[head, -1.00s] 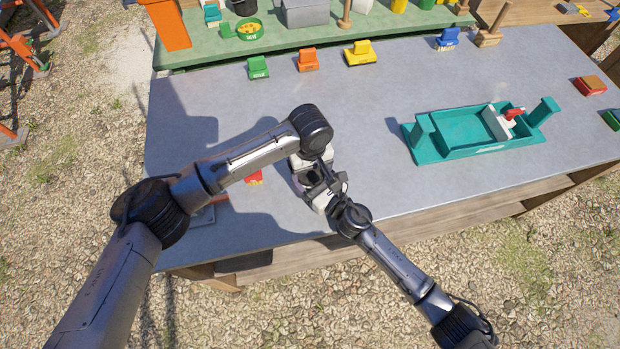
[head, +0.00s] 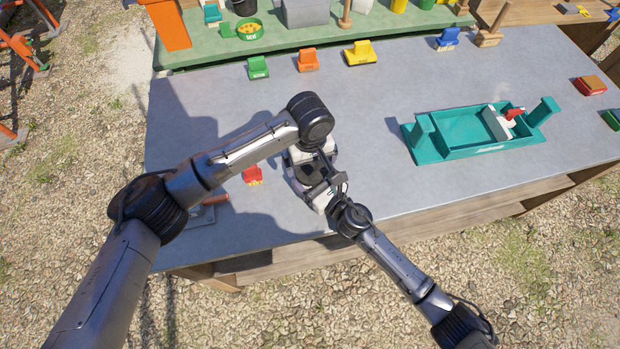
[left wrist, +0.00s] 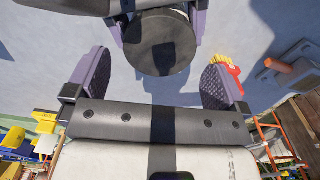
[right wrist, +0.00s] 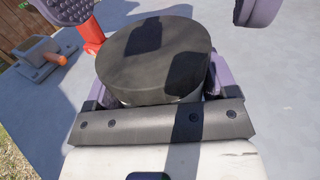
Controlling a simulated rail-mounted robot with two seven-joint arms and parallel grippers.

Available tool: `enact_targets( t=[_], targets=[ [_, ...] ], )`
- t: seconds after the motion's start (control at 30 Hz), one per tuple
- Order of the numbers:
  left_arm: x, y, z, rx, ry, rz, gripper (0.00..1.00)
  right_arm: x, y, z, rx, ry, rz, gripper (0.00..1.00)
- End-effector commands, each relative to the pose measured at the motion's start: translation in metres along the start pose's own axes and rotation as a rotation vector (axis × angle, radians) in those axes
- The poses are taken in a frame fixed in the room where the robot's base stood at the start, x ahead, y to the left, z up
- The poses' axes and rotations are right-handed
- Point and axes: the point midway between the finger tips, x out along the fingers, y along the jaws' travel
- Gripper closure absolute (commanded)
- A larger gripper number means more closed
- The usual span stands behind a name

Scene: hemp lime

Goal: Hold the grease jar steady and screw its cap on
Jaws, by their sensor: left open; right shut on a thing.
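The grease jar's round black cap (right wrist: 150,55) sits level in the right wrist view, with a narrow pale strip of the jar (right wrist: 190,97) under its rim. The rest of the jar is hidden, and I cannot tell how tightly the cap sits. My right gripper (right wrist: 160,88) is shut on the jar just below the cap. The cap also shows in the left wrist view (left wrist: 160,45) and the head view (head: 309,172). My left gripper (left wrist: 155,75) is open and empty, its fingers spread wide and apart from the cap.
A small red brush-like piece (head: 253,175) lies just left of the grippers. A teal tray (head: 465,133) stands to the right. Green (head: 258,68), orange (head: 307,60) and yellow (head: 361,54) pieces line the back. The grey tabletop between is clear.

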Motion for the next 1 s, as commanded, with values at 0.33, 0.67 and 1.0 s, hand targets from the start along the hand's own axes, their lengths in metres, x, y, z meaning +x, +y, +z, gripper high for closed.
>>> enact_targets(
  t=[0.33, 0.67, 1.0],
  targets=[
    [-0.013, 0.0, 0.001, 0.001, 0.0, 0.0, 0.0, 0.0, 0.0, 0.0, 0.0, 0.001, 0.0, 0.87],
    [-0.028, 0.002, 0.002, -0.11, -0.002, 0.003, 0.0, 0.0, 0.0, 0.0, 0.0, 0.001, 0.0, 0.87],
    [-0.048, 0.0, 0.001, -0.284, -0.001, 0.0, 0.0, 0.0, 0.0, 0.0, 0.0, 0.001, 0.0, 0.87]
  ],
)
